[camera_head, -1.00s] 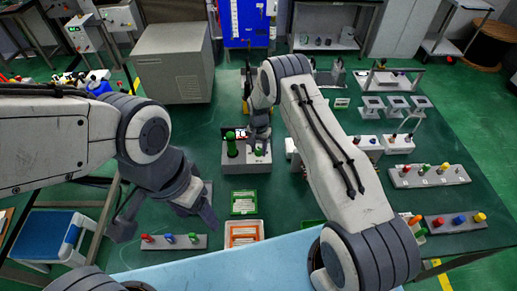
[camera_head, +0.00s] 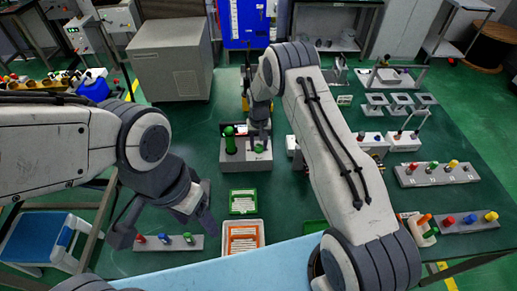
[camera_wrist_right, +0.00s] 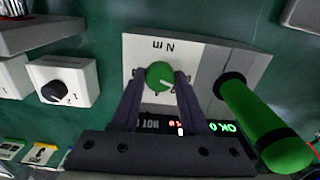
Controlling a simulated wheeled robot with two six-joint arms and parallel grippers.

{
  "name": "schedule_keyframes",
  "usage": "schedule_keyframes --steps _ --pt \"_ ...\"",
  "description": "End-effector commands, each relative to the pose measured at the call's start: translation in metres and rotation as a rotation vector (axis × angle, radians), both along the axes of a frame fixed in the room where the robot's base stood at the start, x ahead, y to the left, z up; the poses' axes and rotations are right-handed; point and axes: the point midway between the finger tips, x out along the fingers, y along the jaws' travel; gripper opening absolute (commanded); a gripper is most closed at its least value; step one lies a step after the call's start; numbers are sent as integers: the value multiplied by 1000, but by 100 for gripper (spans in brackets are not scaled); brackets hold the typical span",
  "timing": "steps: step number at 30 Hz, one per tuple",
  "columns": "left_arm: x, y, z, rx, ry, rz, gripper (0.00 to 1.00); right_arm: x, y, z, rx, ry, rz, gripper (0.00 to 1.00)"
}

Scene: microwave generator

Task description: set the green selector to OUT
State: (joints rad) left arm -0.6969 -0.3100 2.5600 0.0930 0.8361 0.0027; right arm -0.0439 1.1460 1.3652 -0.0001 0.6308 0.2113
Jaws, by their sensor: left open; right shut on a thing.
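The green selector (camera_wrist_right: 160,76) is a round knob with a pale pointer mark, on the pale panel of a grey unit (camera_head: 234,165). In the right wrist view its pointer slants toward the lower right; the labels there are partly covered and I cannot read them surely. My right gripper (camera_wrist_right: 157,84) has its fingers on both sides of the knob, shut on it. In the head view this gripper (camera_head: 259,140) is over the unit's right part. My left gripper (camera_head: 163,226) is open and empty above the near left table.
A thick green cylinder (camera_wrist_right: 265,125) on a black stem stands beside the selector, close to my right fingers. A lit display (camera_wrist_right: 215,127) shows green and red text. A black knob unit (camera_wrist_right: 62,87) is at the left. An orange tray (camera_head: 243,223) lies nearer.

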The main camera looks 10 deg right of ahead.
Motion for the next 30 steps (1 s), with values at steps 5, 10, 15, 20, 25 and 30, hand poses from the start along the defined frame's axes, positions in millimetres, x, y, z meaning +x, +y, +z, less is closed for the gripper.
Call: schedule_keyframes --steps 5,10,15,20,25,30 --pt "0 0 -9 0 0 -1 68 1 0 -1 0 -1 90 0" --pt "0 0 -12 0 0 -1 68 1 0 0 0 -2 141 0" --pt "0 0 -13 0 0 -1 68 1 0 1 0 -3 163 0" --pt "0 0 -13 0 0 -1 68 1 0 2 0 -3 165 0" --pt "0 0 -13 0 0 -1 68 1 0 2 0 -3 164 0" --pt "0 0 -13 0 0 -1 68 1 0 1 0 -2 164 74"
